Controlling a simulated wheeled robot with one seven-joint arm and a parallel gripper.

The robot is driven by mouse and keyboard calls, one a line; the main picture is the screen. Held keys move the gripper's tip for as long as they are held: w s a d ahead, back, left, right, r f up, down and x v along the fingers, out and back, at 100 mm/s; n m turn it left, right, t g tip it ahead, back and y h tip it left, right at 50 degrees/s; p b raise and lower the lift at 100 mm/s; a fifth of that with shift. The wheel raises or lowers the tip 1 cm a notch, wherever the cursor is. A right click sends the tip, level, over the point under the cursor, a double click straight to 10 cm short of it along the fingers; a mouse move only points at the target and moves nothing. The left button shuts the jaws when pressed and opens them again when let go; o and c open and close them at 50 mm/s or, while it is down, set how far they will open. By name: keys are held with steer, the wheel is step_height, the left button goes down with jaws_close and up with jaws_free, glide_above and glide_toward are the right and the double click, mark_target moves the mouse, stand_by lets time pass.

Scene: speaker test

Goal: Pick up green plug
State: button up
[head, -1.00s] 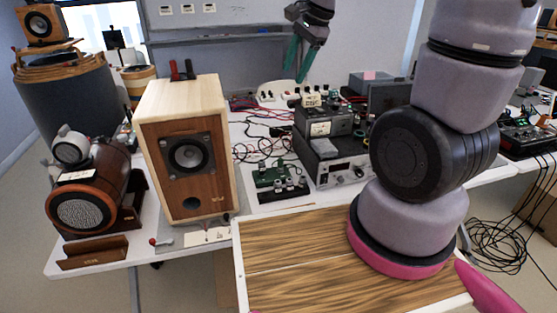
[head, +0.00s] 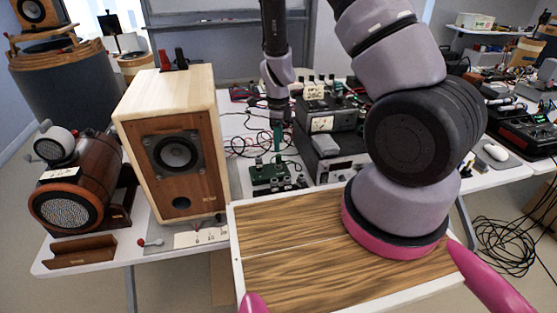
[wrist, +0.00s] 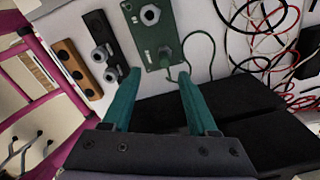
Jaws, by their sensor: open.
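A green board (wrist: 152,28) lies on the white table in the wrist view, with a round metal socket on it. A small plug-like piece (wrist: 164,56) sits at its near end, beside a thin green cable (wrist: 208,48); I take this to be the green plug, but it is small. My gripper (wrist: 158,76) is open and empty, its two teal fingers pointing at the board's near end and straddling it in the picture. In the head view my gripper (head: 277,150) hangs down over the green board (head: 266,177), which it partly hides. I cannot tell the height gap.
A wooden speaker (head: 178,160) stands left of the board. Stacked grey and black devices (head: 328,145) stand close on its right. A black strip with metal knobs (wrist: 104,50) and loose red, black and white cables (wrist: 268,30) flank the board.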

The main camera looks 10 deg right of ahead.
mark_target(279, 155)
step_height(279, 155, down, 2)
steer(key=shift+f, duration=0.25)
steer(key=f, duration=0.3)
steer(key=shift+w+d+f, duration=0.2)
steer(key=shift+w+f, duration=0.1)
steer(key=shift+w, duration=0.05)
steer(key=shift+f, duration=0.6)
jaws_close()
